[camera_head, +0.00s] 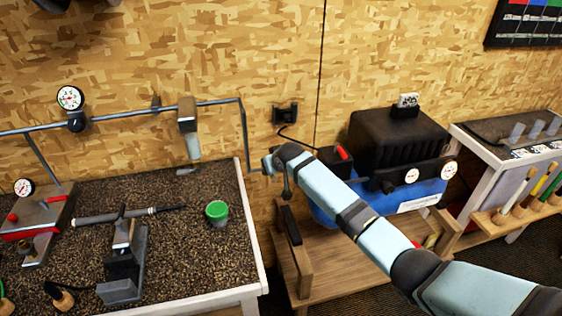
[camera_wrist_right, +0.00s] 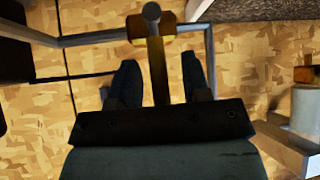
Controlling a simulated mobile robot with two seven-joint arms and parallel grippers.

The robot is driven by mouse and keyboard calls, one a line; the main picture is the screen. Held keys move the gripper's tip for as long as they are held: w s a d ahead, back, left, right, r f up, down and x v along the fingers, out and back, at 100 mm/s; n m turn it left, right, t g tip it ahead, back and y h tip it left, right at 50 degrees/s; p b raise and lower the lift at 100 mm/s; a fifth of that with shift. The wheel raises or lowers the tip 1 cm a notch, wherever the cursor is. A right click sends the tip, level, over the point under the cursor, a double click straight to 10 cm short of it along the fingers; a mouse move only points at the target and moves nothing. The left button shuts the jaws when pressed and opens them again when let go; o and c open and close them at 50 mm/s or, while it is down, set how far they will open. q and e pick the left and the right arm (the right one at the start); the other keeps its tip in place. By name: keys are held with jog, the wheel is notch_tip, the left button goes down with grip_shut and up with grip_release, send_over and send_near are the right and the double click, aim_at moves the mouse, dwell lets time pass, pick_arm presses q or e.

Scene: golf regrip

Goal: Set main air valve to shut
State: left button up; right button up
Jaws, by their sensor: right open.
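The main air valve shows in the right wrist view as a brass body (camera_wrist_right: 168,28) in line with a grey pipe, with a round grey knob on top. A brass, lever-like part (camera_wrist_right: 157,72) runs from the body down between my right gripper's fingers (camera_wrist_right: 160,64). The fingers are open, one on each side of it, with visible gaps. In the head view my right gripper (camera_head: 273,167) is at the lower end of the pipe beside the compressor, and it mostly hides the valve. My left gripper is not in view.
The grey air pipe (camera_head: 244,135) drops beside the workbench's right edge (camera_head: 250,230). The plywood wall is close behind.

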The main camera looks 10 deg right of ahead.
jog(key=v, duration=1.2)
jog(key=shift+d+b, duration=0.15)
jog(key=shift+b, duration=0.2)
jog(key=shift+s+r, duration=0.1)
jog(key=s+f+t+y+p, duration=0.1)
jog(key=s+f, duration=0.9)
jog(key=s, duration=0.3)
jog(key=s+f+y+p, duration=0.1)
jog(key=s+f, duration=1)
jog(key=s, duration=0.3)
jog(key=s+d+f+t, duration=0.1)
jog(key=s+d, duration=0.2)
jog(key=s, duration=1)
jog(key=shift+h, duration=0.3)
